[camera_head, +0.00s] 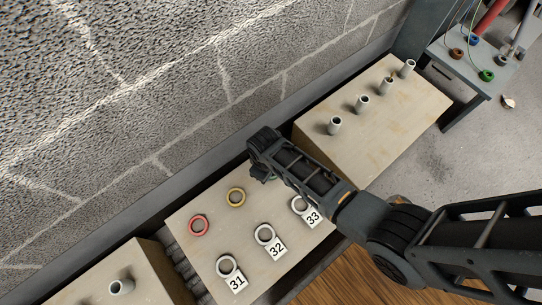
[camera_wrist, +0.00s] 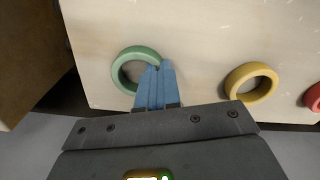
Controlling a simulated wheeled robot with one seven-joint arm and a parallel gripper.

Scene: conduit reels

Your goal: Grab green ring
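The green ring (camera_wrist: 127,57) lies on a pale wooden board in the wrist view. My gripper (camera_wrist: 158,66) is at the ring's right side, with its blue fingers close together. One fingertip is over the hole and the other outside the rim, so the fingers look shut on the rim. The fingers hide that part of the ring. In the head view my gripper (camera_head: 262,176) is over the far right part of the board, and only a sliver of green shows under it.
A yellow ring (camera_wrist: 251,82) and a red ring (camera_wrist: 314,97) lie to the right in the wrist view. White rings with tags 31 (camera_head: 227,266), 32 (camera_head: 264,234) and 33 (camera_head: 300,204) line the near side. A board with grey pegs (camera_head: 334,126) stands beyond. A block wall (camera_head: 150,90) rises behind.

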